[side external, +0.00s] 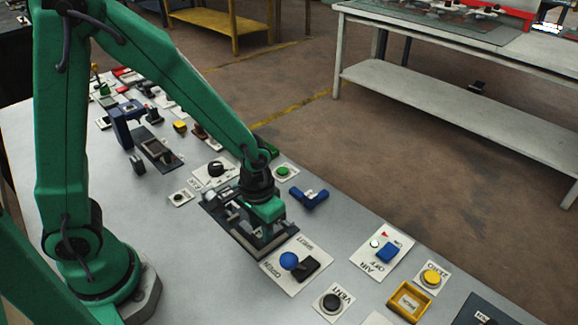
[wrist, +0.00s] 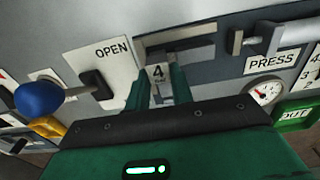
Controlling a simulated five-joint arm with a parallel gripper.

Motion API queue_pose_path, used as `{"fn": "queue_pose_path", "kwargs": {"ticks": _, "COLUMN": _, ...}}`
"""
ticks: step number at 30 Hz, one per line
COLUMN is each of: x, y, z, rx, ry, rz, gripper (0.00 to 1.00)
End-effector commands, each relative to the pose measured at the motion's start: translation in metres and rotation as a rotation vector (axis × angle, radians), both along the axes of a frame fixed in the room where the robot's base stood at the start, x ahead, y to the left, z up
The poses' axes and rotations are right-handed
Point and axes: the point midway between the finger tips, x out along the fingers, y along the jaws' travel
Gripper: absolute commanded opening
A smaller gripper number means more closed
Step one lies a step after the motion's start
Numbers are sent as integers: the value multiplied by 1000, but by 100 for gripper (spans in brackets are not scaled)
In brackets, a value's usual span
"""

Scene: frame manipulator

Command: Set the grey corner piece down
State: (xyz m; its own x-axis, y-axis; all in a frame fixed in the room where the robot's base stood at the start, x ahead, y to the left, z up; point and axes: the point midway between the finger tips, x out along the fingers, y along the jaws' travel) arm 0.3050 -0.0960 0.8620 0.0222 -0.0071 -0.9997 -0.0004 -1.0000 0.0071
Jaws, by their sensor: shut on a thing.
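My gripper (side external: 272,226) is low over the dark fixture plate (side external: 228,232) at the middle of the table. In the wrist view my gripper (wrist: 163,82) has its two green fingers close together at a recess of the fixture (wrist: 205,55). It is shut on the grey corner piece (wrist: 160,62), of which only a little shows between the fingers, by a label marked 4. The fingers and wrist hide the rest of the piece. I cannot tell whether it touches the bottom of the recess. A blue angled piece (side external: 311,198) lies apart on the table, right of the fixture.
The OPEN panel with a blue-knobbed lever (side external: 289,261) stands close in front of the fixture. In the wrist view a PRESS label (wrist: 270,62), a gauge (wrist: 265,92) and a green OUT tray (wrist: 292,118) are at right. A yellow tray (side external: 409,300) is farther right.

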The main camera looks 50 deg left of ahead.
Motion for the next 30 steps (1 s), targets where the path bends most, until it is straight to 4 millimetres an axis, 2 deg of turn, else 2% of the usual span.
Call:
{"fn": "queue_pose_path", "kwargs": {"ticks": 9, "x": 0, "y": 0, "z": -3, "rx": 0, "ry": 0, "rz": 0, "gripper": 0}}
{"fn": "queue_pose_path", "kwargs": {"ticks": 10, "x": 0, "y": 0, "z": -3, "rx": 0, "ry": 0, "rz": 0, "gripper": 25}}
{"fn": "queue_pose_path", "kwargs": {"ticks": 13, "x": 0, "y": 0, "z": -3, "rx": 0, "ry": -1, "rz": 0, "gripper": 44}}
{"fn": "queue_pose_path", "kwargs": {"ticks": 24, "x": 0, "y": 0, "z": -2, "rx": 0, "ry": -1, "rz": 0, "gripper": 45}}
{"fn": "queue_pose_path", "kwargs": {"ticks": 30, "x": 1, "y": 0, "z": 6, "rx": -1, "ry": -3, "rz": 0, "gripper": 45}}
